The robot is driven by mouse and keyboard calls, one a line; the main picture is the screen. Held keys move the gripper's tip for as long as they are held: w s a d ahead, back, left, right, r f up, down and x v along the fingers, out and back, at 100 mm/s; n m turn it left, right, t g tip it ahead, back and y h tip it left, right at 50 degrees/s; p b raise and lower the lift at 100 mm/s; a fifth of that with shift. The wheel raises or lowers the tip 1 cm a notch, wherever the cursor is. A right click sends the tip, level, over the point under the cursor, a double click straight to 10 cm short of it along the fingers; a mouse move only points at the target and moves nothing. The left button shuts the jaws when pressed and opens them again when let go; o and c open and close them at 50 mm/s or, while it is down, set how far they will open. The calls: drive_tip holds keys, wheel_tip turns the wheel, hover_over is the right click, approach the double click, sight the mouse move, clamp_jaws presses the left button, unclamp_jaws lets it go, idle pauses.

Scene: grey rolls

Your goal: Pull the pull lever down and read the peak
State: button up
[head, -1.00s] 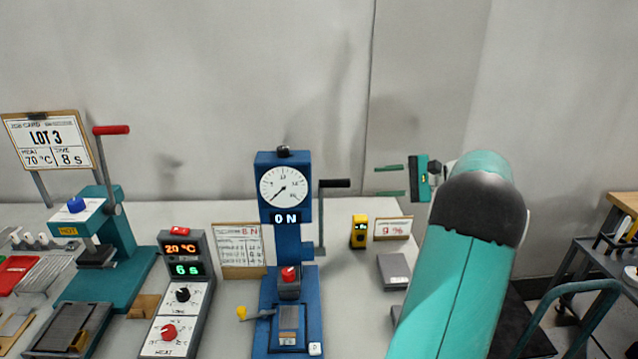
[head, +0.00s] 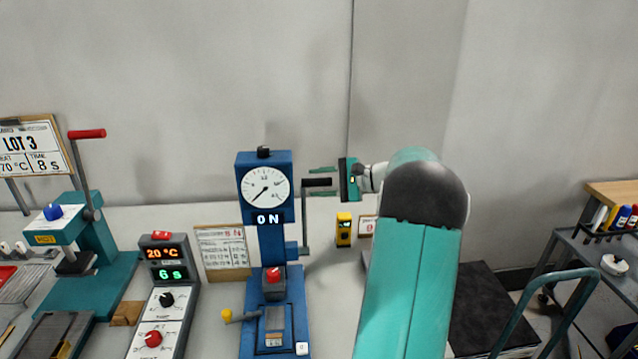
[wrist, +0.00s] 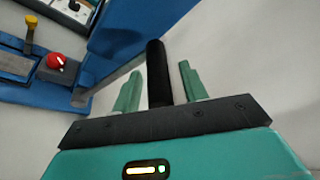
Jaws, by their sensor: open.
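My gripper (head: 322,182) is open at the handle. In the wrist view the black handle (wrist: 158,75) lies between the two green fingers (wrist: 160,88), with a gap visible on each side. The lever is up. A red knob (head: 273,273) and a yellow-tipped clamp lever (head: 228,315) sit on the lower part of the tester.
A teal press (head: 92,240) with a red-handled lever and a heat-and-time controller (head: 163,290) stand to the left. A small yellow device (head: 344,230) sits behind the tester's right side. A trolley (head: 600,270) stands far right. The wall behind is bare.

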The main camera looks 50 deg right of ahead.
drive_tip(key=shift+w+a, duration=0.1)
drive_tip(key=shift+w, duration=0.05)
drive_tip(key=shift+c, duration=0.2)
clamp_jaws()
